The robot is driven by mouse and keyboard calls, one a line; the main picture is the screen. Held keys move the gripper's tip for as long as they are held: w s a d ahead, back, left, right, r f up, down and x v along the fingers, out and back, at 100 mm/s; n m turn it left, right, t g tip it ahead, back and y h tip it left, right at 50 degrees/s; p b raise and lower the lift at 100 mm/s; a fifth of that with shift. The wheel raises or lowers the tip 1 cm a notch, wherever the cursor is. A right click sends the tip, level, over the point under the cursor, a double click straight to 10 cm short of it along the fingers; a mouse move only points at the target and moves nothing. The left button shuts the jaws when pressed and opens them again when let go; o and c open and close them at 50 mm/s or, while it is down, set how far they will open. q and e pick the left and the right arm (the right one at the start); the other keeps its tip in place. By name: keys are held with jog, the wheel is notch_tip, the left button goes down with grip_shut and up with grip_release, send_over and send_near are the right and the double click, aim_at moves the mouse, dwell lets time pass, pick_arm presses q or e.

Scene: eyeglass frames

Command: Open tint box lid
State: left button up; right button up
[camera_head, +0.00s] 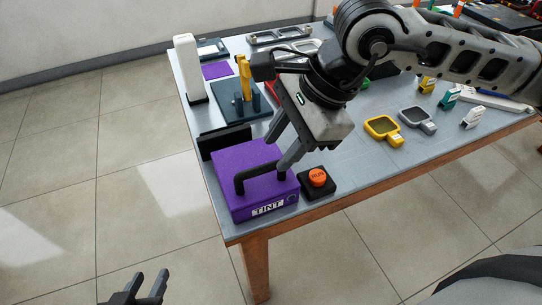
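The purple tint box (266,208) stands at the near left corner of the table, with a "TINT" label on its front. Its purple lid (240,158) looks closed and carries a black arched handle (258,171). My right gripper (277,156) reaches in from the upper right and points down at the lid. Its two fingers are apart, with the nearer fingertip close to the right end of the handle. I cannot tell whether it touches. My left gripper (142,288) is low at the bottom left, away from the table, with its fingers apart and empty.
A black base with an orange RUN button (317,177) stands right of the box. A dark panel (226,140) stands just behind it. A white upright block (190,68) and a dark blue fixture (232,106) are further back. Yellow (383,129) and grey (417,120) frames lie to the right.

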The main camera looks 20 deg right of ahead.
aim_at(265, 165)
jog(key=shift+x, duration=2.05)
grip_shut()
jog(key=shift+w+r, duration=0.1)
jog(key=shift+r, duration=0.1)
